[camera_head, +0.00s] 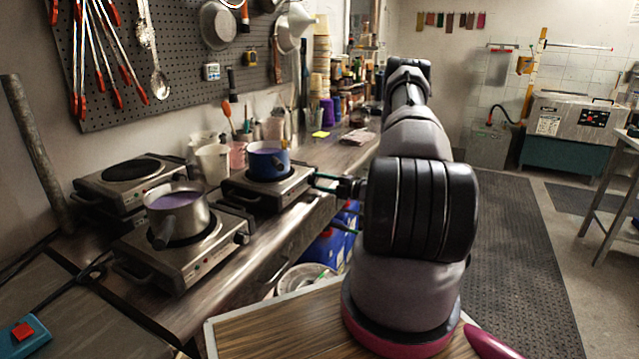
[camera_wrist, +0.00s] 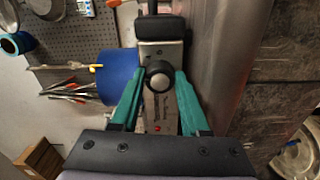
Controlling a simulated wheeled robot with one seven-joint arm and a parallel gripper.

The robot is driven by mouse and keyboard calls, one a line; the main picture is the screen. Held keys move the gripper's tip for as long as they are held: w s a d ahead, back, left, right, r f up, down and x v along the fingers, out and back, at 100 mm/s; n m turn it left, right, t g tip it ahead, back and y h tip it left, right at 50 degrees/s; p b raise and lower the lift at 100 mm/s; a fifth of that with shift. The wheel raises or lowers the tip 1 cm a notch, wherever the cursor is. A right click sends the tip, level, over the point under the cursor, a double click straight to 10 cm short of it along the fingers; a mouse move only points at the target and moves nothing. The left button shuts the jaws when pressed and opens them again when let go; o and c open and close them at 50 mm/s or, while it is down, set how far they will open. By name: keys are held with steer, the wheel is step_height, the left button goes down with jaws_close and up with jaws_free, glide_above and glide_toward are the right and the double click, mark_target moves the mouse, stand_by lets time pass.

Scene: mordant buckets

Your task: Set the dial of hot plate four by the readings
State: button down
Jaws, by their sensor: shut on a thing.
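The hot plate (camera_head: 246,198) with a blue pot (camera_head: 267,160) on it stands on the bench at centre. Which plate is number four cannot be read. My gripper (camera_head: 322,181) reaches its right end. In the wrist view, the teal fingers of my gripper (camera_wrist: 160,76) are shut on the black round dial (camera_wrist: 159,76), one on each side. The blue pot (camera_wrist: 120,78) is left of the dial there. A red light (camera_wrist: 157,128) glows on the plate's front. Dial marks are too small to read.
A second hot plate (camera_head: 205,254) bears a steel pot (camera_head: 180,215) of purple liquid. A third hot plate (camera_head: 92,199) behind it is bare. A small display (camera_head: 211,72) hangs on the pegboard (camera_head: 180,40). A blue box with a red button (camera_head: 24,334) lies at front left.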

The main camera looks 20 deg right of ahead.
steer(key=shift+d+f, duration=0.1)
steer(key=shift+c, duration=2)
jaws_free()
steer(key=shift+s, duration=0.15)
steer(key=v, duration=1)
steer(key=shift+s+d, duration=0.2)
steer(key=shift+d, duration=0.05)
